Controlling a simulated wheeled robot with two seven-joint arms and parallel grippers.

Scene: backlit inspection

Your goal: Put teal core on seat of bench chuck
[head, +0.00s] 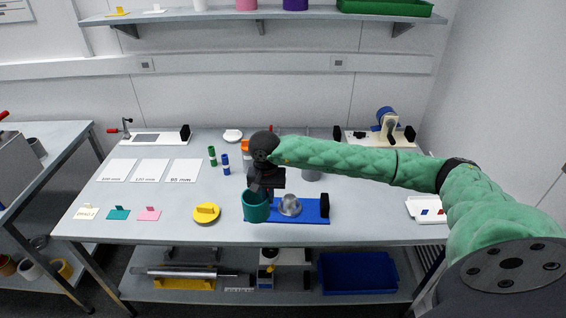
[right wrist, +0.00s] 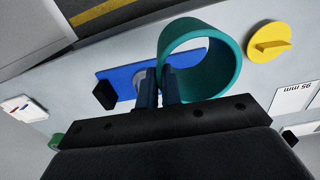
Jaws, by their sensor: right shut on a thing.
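The teal core (head: 256,207) is a short hollow tube. My right gripper (head: 262,190) is shut on its wall and holds it just left of the bench chuck. In the right wrist view the teal core (right wrist: 225,62) shows its open bore, with the fingers (right wrist: 160,88) on its rim. The bench chuck has a blue base (head: 315,211) with a round silver seat (head: 289,205) and a black block (head: 324,207) at its right end. The blue base also shows in the right wrist view (right wrist: 122,77), with the seat partly hidden behind the fingers. My left gripper is not in view.
A yellow disc with an upright tab (head: 206,213) lies left of the core. Small cards, including a teal one (head: 118,213), lie at the front left. White labelled sheets (head: 148,170) and small green and blue cylinders (head: 225,164) lie behind. A white tray (head: 427,212) is at right.

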